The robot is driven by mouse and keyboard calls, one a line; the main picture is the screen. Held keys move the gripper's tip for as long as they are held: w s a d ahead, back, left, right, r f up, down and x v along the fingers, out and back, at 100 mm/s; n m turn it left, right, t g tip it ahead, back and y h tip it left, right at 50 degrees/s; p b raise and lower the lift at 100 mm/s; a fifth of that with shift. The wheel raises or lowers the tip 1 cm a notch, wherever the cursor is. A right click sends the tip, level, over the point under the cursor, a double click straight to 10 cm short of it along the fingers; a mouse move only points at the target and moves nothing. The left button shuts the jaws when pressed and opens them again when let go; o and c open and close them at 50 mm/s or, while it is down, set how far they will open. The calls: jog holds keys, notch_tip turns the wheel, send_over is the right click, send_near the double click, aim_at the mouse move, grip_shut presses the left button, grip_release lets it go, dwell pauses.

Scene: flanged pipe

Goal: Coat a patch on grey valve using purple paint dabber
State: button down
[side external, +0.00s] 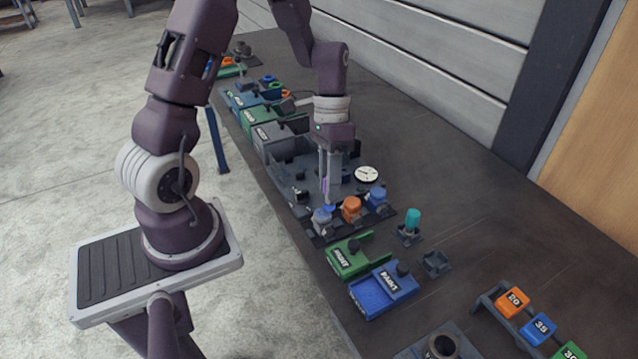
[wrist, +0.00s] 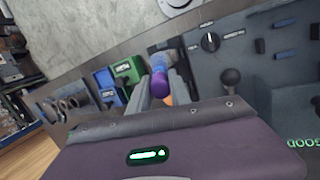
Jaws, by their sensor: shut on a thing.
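My gripper (side external: 328,182) is shut on the purple paint dabber (side external: 326,189), which points down between the fingers. In the wrist view the dabber (wrist: 160,88) sits between the two fingertips (wrist: 160,92). The grey valve (side external: 321,219) stands at the near end of the grey panel, directly below the dabber. A blue part shows at the top of this valve, by the dabber's lower end; I cannot tell whether the dabber touches it. An orange valve (side external: 351,210) and a blue valve (side external: 377,198) stand to its right.
Green (side external: 351,259) and blue (side external: 384,291) paint boxes stand in front. A teal dabber (side external: 412,221) stands in a holder, beside an empty holder (side external: 436,263). A round white dial (side external: 367,174) is right of my gripper.

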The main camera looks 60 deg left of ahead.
jog(key=shift+s, duration=1.5)
notch_tip(320, 180, up, 8)
jog(key=shift+s, duration=0.35)
